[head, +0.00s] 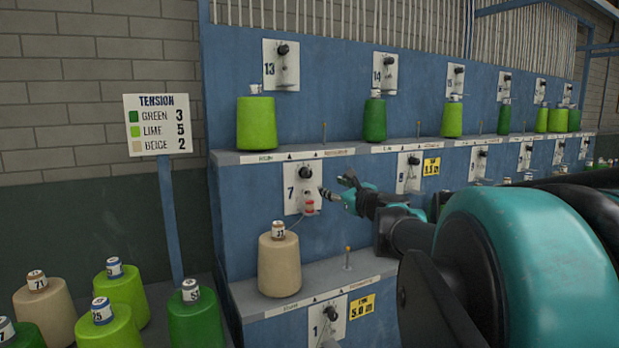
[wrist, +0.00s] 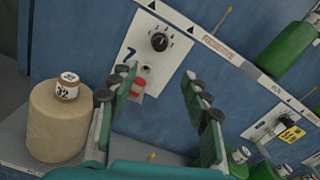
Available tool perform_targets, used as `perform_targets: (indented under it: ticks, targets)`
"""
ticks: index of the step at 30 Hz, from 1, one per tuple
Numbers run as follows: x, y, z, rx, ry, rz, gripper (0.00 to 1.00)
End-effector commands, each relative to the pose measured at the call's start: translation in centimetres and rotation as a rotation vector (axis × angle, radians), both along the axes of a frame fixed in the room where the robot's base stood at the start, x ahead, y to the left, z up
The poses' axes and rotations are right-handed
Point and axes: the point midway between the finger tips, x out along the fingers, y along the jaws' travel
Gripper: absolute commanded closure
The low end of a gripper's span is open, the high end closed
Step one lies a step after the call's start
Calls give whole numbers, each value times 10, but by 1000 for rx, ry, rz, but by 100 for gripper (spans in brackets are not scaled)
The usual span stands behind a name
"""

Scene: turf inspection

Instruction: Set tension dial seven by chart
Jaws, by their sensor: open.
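The white panel marked 7 (head: 293,206) is on the blue machine's middle row. Its black dial knob (head: 305,172) also shows in the wrist view (wrist: 159,42), with small scale marks around it; I cannot read its setting. A red and white part (head: 309,206) sits below the knob. A beige cone labelled 32 (wrist: 55,125) stands below, left of the panel. The tension chart (head: 158,123) reads green 3, lime 5, beige 2. My gripper (head: 337,187) is open and empty, just right of the panel in the head view. In the wrist view its fingers (wrist: 158,78) are apart, short of the knob.
Panels 13 (head: 281,65) and 1 (head: 327,320) are above and below. Loose green, lime and beige cones stand at lower left. A lime cone (head: 256,124) stands on the upper shelf.

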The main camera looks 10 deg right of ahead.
Motion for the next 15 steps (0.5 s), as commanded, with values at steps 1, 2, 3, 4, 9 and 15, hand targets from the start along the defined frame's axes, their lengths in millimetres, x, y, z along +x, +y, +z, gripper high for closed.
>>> perform_targets:
  ticks: [1,2,3,4,9,15]
  targets:
    - [3,1,0,2,0,0,52]
    - [6,2,1,2,0,1,52]
    - [10,4,1,1,0,3,52]
    - [13,5,1,0,0,4,52]
    - [39,14,1,-1,0,5,52]
    - [71,24,1,-2,0,6,52]
